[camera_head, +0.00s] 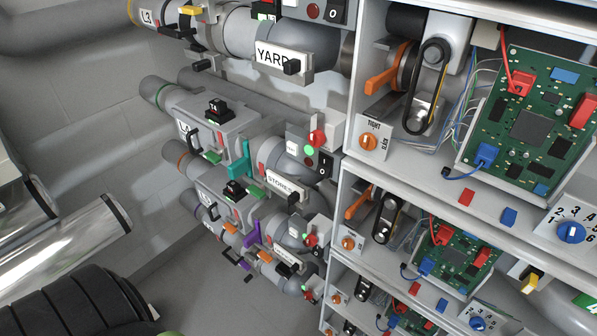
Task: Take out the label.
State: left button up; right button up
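Several labels sit in grey holders on the tube blowers. A lower label (284,257) is on the bottom tube, too small to read. All three appear seated in their holders. Which one the task means cannot be told. Neither of my grippers is in view.
A grey shelf unit (480,187) on the right holds circuit boards (532,125), belts (427,85), orange levers (383,95) and dials (571,232). Switch boxes and coloured handles (239,165) stick out from the tubes. The floor (165,290) at lower left of the tubes is clear.

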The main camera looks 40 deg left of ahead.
aim_at(296, 193)
jog(key=i+u, duration=0.7)
